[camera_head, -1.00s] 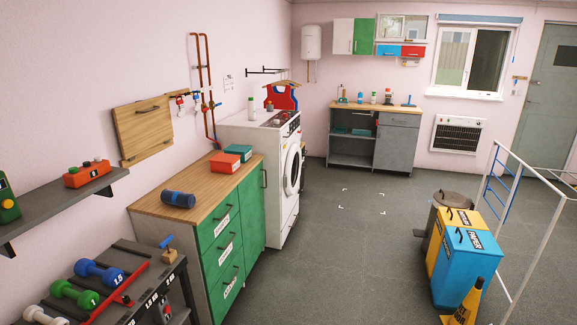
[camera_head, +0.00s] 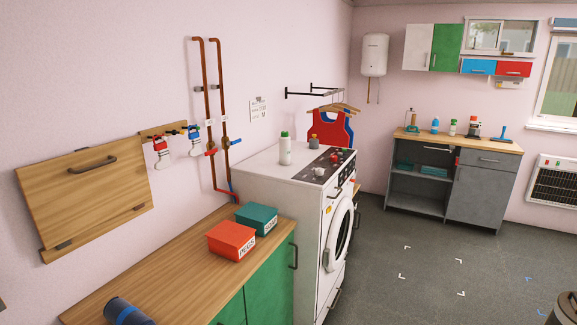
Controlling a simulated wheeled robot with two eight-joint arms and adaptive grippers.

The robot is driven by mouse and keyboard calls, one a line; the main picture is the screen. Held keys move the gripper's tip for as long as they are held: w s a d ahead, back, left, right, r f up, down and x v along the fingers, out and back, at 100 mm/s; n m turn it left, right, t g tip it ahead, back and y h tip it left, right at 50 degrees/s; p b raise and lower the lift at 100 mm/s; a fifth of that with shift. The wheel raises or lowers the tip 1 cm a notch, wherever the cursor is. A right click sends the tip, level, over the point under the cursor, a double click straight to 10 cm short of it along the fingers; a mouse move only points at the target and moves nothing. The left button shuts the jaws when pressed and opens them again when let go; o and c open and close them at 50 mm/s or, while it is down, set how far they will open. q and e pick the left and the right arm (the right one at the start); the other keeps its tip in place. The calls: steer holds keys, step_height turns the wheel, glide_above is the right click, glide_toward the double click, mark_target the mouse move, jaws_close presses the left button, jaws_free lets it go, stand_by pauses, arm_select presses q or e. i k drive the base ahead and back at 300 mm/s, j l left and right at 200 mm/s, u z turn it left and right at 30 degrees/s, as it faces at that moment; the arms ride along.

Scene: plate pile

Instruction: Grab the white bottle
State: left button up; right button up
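A white bottle (camera_head: 285,149) with a green cap stands upright on top of the white washing machine (camera_head: 262,172), near its back left. A smaller grey bottle-like item (camera_head: 314,142) stands to its right on the machine. Another small whitish bottle (camera_head: 453,127) stands on the far counter, next to a blue bottle (camera_head: 435,126).
A wooden counter (camera_head: 165,283) with green fronts adjoins the machine on the left. It carries a red box (camera_head: 231,240), a teal box (camera_head: 257,219) and a dark blue roll (camera_head: 128,312). Copper pipes (camera_head: 207,110) run up the wall. The grey floor (camera_head: 400,255) on the right is clear.

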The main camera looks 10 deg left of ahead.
mark_target(285, 142)
steer(key=i+l+u, duration=0.1)
steer(key=i+u, duration=0.35)
steer(key=i+l, duration=0.55)
steer(key=i, duration=0.1)
